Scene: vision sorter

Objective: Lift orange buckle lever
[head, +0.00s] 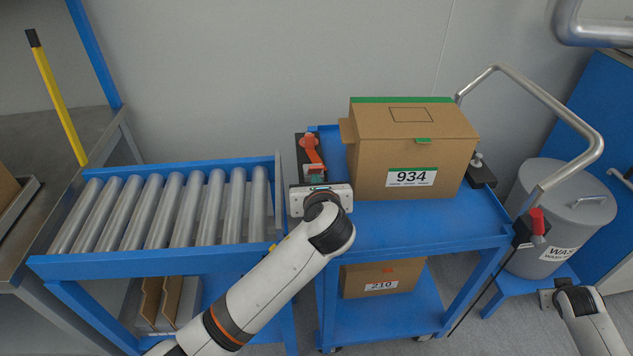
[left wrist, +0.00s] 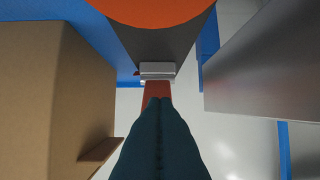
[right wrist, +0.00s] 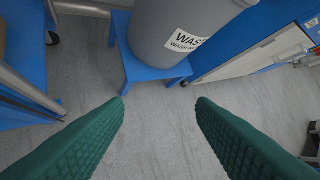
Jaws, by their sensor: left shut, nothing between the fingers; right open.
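The orange buckle lever (head: 311,150) is on a dark mount at the left edge of the blue cart, between the roller conveyor and the large box. In the left wrist view an orange round part (left wrist: 150,9) fills the top edge. A small silver block and a reddish strip show just beyond the fingertips. My left gripper (head: 317,174) is shut and empty at the near end of the lever; its teal fingers (left wrist: 159,100) are together, and I cannot tell if they touch it. My right gripper (right wrist: 161,101) is open and empty above the floor at the right.
The cardboard box marked 934 (head: 412,155) stands right beside the lever. The roller conveyor (head: 165,210) is close on the left. Box 210 (head: 380,280) is on the cart's lower shelf. A grey waste bin (right wrist: 180,30) stands on a blue stand near my right gripper.

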